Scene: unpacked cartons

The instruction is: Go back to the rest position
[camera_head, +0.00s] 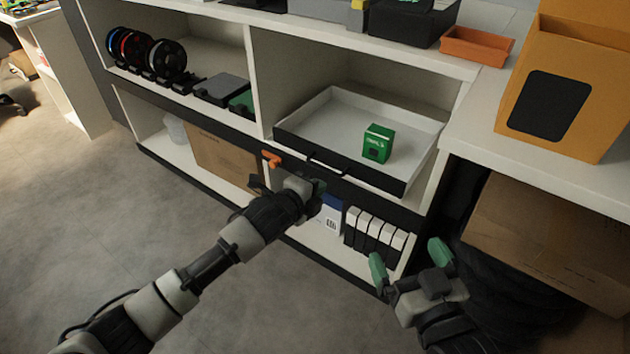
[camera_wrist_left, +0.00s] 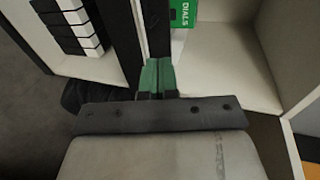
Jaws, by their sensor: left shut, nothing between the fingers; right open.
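My left gripper (camera_head: 317,188) reaches in from the left in the head view, in front of the lower shelf and just below the open drawer (camera_head: 297,138). Its green fingertips are together and empty; they also show in the left wrist view (camera_wrist_left: 157,77). My right gripper (camera_head: 408,260) is at the lower right in the head view, its green fingers spread wide with nothing between them. A small green box (camera_head: 377,143) stands upright in the pulled-out white drawer. Part of this box, with white lettering, shows at the top of the left wrist view (camera_wrist_left: 183,12).
The shelf unit holds black spools (camera_head: 166,58), a cardboard box (camera_head: 222,160) and several black-and-white boxes (camera_head: 372,236). A yellow carton (camera_head: 566,75) and an orange tray (camera_head: 476,46) stand on top. A large brown carton (camera_head: 545,240) is at the right.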

